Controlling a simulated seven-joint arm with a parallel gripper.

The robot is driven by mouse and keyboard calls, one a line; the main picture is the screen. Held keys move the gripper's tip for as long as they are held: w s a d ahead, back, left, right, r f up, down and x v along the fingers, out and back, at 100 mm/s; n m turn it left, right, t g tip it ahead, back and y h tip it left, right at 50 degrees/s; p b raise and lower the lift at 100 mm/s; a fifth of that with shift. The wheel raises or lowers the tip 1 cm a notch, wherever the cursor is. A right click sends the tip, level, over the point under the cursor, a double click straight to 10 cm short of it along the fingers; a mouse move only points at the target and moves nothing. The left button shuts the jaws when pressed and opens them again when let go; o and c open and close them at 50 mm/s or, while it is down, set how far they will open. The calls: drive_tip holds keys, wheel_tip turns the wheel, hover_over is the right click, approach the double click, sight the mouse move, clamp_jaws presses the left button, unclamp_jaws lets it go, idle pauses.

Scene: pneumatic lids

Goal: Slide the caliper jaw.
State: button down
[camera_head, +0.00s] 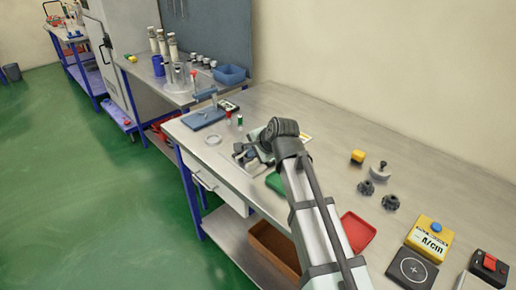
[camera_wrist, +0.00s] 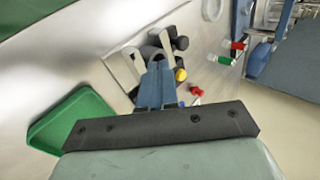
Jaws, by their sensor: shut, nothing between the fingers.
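My gripper (camera_wrist: 157,70) is shut in the wrist view, its two blue fingers together with nothing visible between them. Their tips are at a small fixture with pale metal prongs (camera_wrist: 124,69) and black round knobs (camera_wrist: 181,43). This may be the caliper, but I cannot clearly make out its jaw. The fingers hide part of it, and I cannot tell whether they touch it. In the head view the dark fixture (camera_head: 243,154) shows on the workbench just left of my wrist, and my arm hides the fingers.
A green tray (camera_wrist: 72,124) lies left of the fingers in the wrist view. A yellow knob (camera_wrist: 180,75) and red piece (camera_wrist: 197,91) are close right. In the head view a blue-based stand (camera_head: 203,118) is behind left, and a red tray (camera_head: 357,232) is right of my arm.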

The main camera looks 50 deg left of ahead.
sight(244, 157)
drive_tip(key=shift+w+a+f, duration=0.15)
drive_tip(key=shift+a+f, duration=0.2)
drive_tip(key=shift+a, duration=0.5)
drive_tip(key=shift+w+a+f, duration=0.1)
drive_tip(key=shift+a+f, duration=0.3)
drive_tip(key=shift+a, duration=0.4)
drive_tip(key=shift+w+a+f, duration=0.15)
drive_tip(key=shift+a+f, duration=0.2)
drive_tip(key=shift+a, duration=0.5)
drive_tip(key=a, duration=0.4)
drive_tip(key=shift+d, duration=0.15)
drive_tip(key=d, duration=0.4)
drive_tip(key=shift+s+d+r, duration=0.25)
drive_tip(key=shift+s+r, duration=0.15)
drive_tip(key=w+v, duration=0.1)
drive_tip(key=v, duration=0.8)
drive_tip(key=shift+s+r, duration=0.4)
drive_tip(key=shift+s, duration=0.1)
drive_tip(key=shift+d, duration=0.1)
